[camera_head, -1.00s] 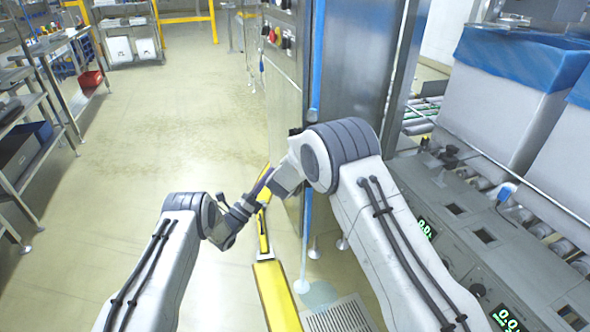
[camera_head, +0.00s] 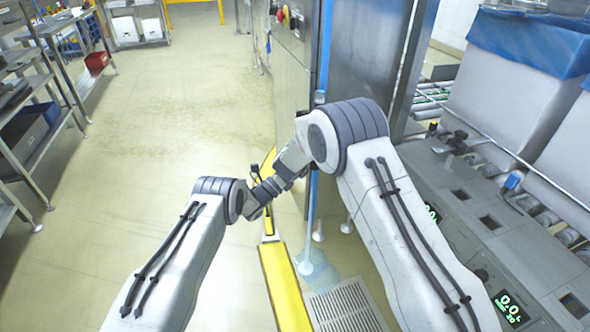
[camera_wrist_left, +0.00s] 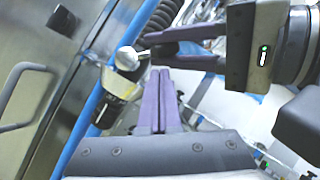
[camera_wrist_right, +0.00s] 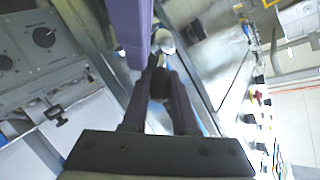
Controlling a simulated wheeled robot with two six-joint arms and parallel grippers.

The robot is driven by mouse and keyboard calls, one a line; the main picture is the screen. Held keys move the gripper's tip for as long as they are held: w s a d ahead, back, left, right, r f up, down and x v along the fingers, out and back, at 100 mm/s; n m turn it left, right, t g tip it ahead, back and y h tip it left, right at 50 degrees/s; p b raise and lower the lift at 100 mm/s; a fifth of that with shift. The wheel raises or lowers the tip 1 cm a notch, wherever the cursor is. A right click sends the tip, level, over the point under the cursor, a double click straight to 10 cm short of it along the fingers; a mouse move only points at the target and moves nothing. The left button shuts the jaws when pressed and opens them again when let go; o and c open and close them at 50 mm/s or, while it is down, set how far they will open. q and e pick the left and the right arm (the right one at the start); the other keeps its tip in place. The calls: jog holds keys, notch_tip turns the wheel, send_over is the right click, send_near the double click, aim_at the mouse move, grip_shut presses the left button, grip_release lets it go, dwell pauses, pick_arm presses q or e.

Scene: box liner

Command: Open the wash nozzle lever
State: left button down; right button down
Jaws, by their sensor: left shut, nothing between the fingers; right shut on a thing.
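My right gripper (camera_wrist_right: 160,78) is shut on a dark, rounded part (camera_wrist_right: 160,88), seen between its purple fingers in the right wrist view. In the left wrist view, a short metal rod with a pale ball end (camera_wrist_left: 127,58) sticks out from my right gripper (camera_wrist_left: 180,48); I cannot tell for sure whether this is the nozzle lever. My left gripper (camera_wrist_left: 155,85) is shut and empty, its fingertips just below that rod; contact is unclear. In the head view my wrists hide the nozzle and fingertips. A black coiled hose (camera_wrist_left: 162,22) runs behind.
A blue pipe (camera_head: 313,190) stands beside the steel cabinet (camera_head: 290,80). A bluish translucent patch (camera_head: 328,277) and a floor grate (camera_head: 345,308) lie at its foot. A yellow floor rail (camera_head: 283,290) runs below. Grey control panels (camera_head: 480,215) stand right; open floor (camera_head: 150,130) lies left.

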pick_arm(q)
jog(key=shift+w+r, duration=0.5)
jog(key=shift+r, duration=0.15)
pick_arm(e)
jog(key=shift+a, duration=0.1)
